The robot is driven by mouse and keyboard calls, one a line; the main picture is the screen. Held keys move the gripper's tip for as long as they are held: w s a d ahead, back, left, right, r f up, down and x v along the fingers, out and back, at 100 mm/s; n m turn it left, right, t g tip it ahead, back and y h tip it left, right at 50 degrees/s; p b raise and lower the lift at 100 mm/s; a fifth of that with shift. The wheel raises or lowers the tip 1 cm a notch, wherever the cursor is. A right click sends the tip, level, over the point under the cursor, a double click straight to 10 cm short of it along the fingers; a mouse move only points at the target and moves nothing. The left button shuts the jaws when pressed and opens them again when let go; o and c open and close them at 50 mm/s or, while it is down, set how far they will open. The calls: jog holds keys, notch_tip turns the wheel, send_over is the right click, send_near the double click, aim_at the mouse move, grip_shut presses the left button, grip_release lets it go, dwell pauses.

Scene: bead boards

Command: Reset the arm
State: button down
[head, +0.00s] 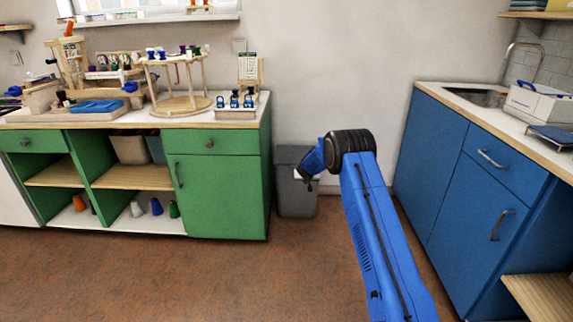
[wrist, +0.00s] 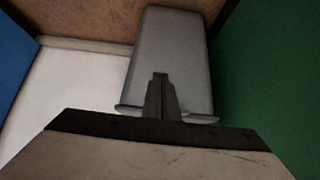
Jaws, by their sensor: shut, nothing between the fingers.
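My blue arm (head: 375,235) reaches up from the bottom of the head view and bends left at a black joint. My gripper (wrist: 160,80) shows in the wrist view as two dark fingers pressed together with nothing between them. In the head view its end (head: 307,178) is small and dark, in front of the grey bin (head: 297,200). In the wrist view the bin (wrist: 178,40) lies beyond the fingers; I cannot tell the distance.
A green cabinet (head: 215,190) with a crowded worktop, wooden stands and spools stands at left. A blue cabinet (head: 460,175) with a sink (head: 480,96) and a white box (head: 538,103) stands at right. The brown floor (head: 180,275) between them is open.

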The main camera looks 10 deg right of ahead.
jog(key=s+d+r+h, duration=0.1)
jog(key=s+r, duration=0.6)
jog(key=r, duration=0.4)
jog(key=s+d+r, duration=0.1)
jog(key=s+r, duration=0.5)
jog(key=r, duration=0.5)
jog(key=s+r+g, duration=0.1)
jog(key=s+r, duration=0.6)
jog(key=s, duration=0.4)
jog(key=s+r+g, duration=0.1)
jog(key=s+r, duration=0.6)
jog(key=s, duration=0.3)
jog(key=s+a+r+n+g+y, duration=0.1)
jog(key=s, duration=1.8)
jog(key=s+a+r+y, duration=0.1)
jog(key=s+r, duration=0.1)
jog(key=s, duration=1.7)
jog(key=s+a+f+n, duration=0.1)
jog(key=s+f, duration=0.4)
jog(key=s, duration=0.7)
jog(key=shift+s+a+g+y, duration=0.25)
jog(key=shift+a+g+y, duration=0.05)
jog(key=shift+a, duration=0.4)
